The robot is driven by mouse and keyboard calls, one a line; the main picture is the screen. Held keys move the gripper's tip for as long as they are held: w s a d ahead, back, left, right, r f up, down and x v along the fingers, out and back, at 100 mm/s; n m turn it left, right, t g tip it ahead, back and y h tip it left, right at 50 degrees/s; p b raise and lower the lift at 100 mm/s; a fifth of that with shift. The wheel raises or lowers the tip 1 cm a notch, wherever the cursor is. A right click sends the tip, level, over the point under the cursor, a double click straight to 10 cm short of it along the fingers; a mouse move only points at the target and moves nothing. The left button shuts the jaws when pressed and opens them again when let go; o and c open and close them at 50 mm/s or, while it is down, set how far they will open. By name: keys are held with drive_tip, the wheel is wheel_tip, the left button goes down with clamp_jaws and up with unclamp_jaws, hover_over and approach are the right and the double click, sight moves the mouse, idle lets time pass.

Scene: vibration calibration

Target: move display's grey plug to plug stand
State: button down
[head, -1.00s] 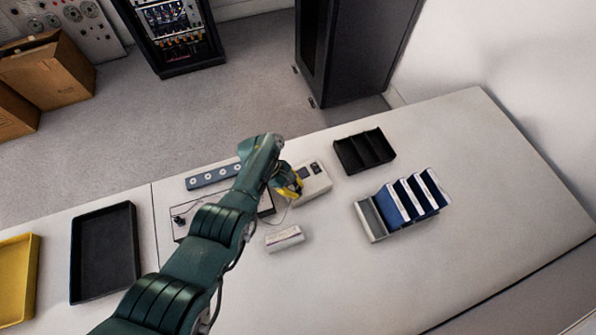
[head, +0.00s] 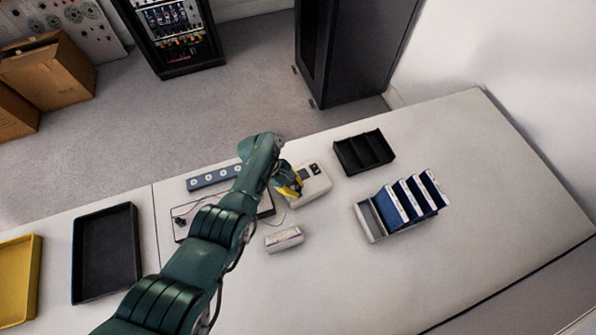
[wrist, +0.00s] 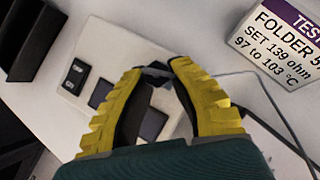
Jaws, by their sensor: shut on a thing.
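The display is a pale beige box (head: 318,186) with a dark screen, near the middle of the bench; it also shows in the wrist view (wrist: 98,48). My gripper (head: 297,187) is low over the display's left side. In the wrist view, my yellow fingers (wrist: 157,73) are closed at the tips on a small dark grey plug (wrist: 153,70), mostly hidden between them. A thin grey cable (wrist: 235,72) runs right from it. A blue-grey strip with several round pale sockets (head: 210,177), possibly the plug stand, lies at the bench's back edge, left of my gripper.
A small white labelled box (head: 284,239) lies in front of the display; its label shows in the wrist view (wrist: 285,40). A framed panel (head: 180,211) is partly under my arm. A black divided tray (head: 364,152) and a folder rack (head: 372,222) stand right.

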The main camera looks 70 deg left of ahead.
sight(298, 189)
drive_tip(key=shift+r+p, duration=1.65)
drive_tip(key=shift+r, duration=0.1)
drive_tip(key=shift+s+f, duration=0.1)
drive_tip(key=shift+s, duration=0.05)
drive_tip(key=shift+s+a+f+b, duration=0.1)
drive_tip(key=shift+s+a+b, duration=0.1)
drive_tip(key=shift+a+b, duration=0.1)
drive_tip(key=s+a+f+n+y+b, duration=0.1)
drive_tip(key=s+a+n+b, duration=0.1)
drive_tip(key=s+a+b, duration=0.3)
drive_tip(key=s+a+f+n+b, duration=0.1)
drive_tip(key=s+a+n+b, duration=0.1)
drive_tip(key=s+a+b, duration=0.4)
drive_tip(key=s+a+f+n+t+y+b, duration=0.1)
drive_tip(key=s+a+n+b, duration=0.1)
drive_tip(key=s+a+b, duration=0.3)
drive_tip(key=shift+s+a+f+y+b, duration=0.1)
drive_tip(key=shift+s+a+y+b, duration=0.1)
drive_tip(key=shift+s+b, duration=0.25)
drive_tip(key=shift+s+a+f+y+b, duration=0.1)
drive_tip(key=shift+s+a+b, duration=0.1)
drive_tip(key=shift+s+b, duration=0.25)
drive_tip(key=shift+s+a+f+b, duration=0.15)
drive_tip(key=shift+f+b, duration=0.2)
drive_tip(key=shift+b, duration=0.2)
drive_tip(key=shift+s+a+f+b, duration=0.1)
drive_tip(key=shift+f+b, duration=0.25)
drive_tip(key=shift+b, duration=0.15)
drive_tip(key=shift+f+b, duration=0.65)
